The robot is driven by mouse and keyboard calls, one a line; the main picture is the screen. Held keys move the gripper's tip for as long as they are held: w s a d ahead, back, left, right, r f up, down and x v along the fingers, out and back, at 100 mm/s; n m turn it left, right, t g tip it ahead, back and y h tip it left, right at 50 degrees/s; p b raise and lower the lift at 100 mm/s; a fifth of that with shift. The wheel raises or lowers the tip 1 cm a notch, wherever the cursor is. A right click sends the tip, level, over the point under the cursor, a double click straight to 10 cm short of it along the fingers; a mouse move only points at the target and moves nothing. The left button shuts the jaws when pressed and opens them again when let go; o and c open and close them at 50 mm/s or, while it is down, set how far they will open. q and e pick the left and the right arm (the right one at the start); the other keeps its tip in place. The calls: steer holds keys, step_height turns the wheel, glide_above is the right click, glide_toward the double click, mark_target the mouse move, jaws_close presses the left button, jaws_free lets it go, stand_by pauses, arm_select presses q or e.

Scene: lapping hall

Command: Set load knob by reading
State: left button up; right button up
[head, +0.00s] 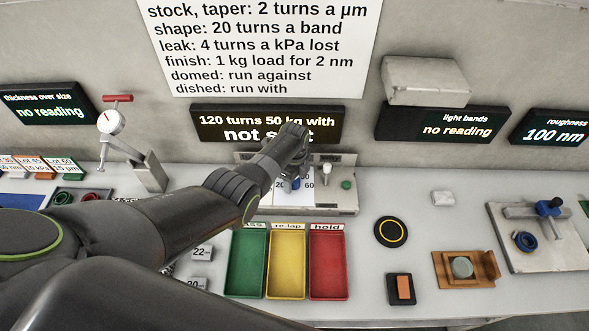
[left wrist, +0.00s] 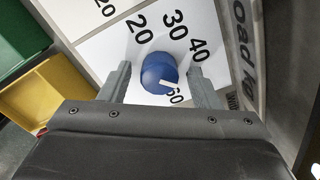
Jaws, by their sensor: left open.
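The blue load knob (left wrist: 158,72) stands on a white dial face printed 20, 30, 40 and 60. Its white pointer line is turned to the side near the 60. In the head view the knob (head: 290,184) is largely hidden by my left gripper (head: 294,180), which is over the control panel (head: 342,200). In the left wrist view my left gripper (left wrist: 159,84) is open, with one finger on each side of the knob; I cannot tell whether they touch it. The dark display (head: 267,124) reads "120 turns 50 kg with" and "not set", partly covered. My right gripper is out of view.
The roughness display (head: 555,128) reads 100 nm; light bands (head: 442,124) and thickness (head: 48,110) show no reading. A wall sign (head: 258,45) lists rules. Green (head: 247,290), yellow (head: 287,293) and red (head: 328,294) trays stand before the panel. A white lever and green button are right of the knob.

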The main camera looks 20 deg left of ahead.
arm_select(q)
step_height(320, 180, up, 6)
steer(key=shift+r+p, duration=0.15)
steer(key=shift+p, duration=0.6)
step_height(320, 180, up, 11)
steer(key=b, duration=0.1)
steer(key=shift+b, duration=0.3)
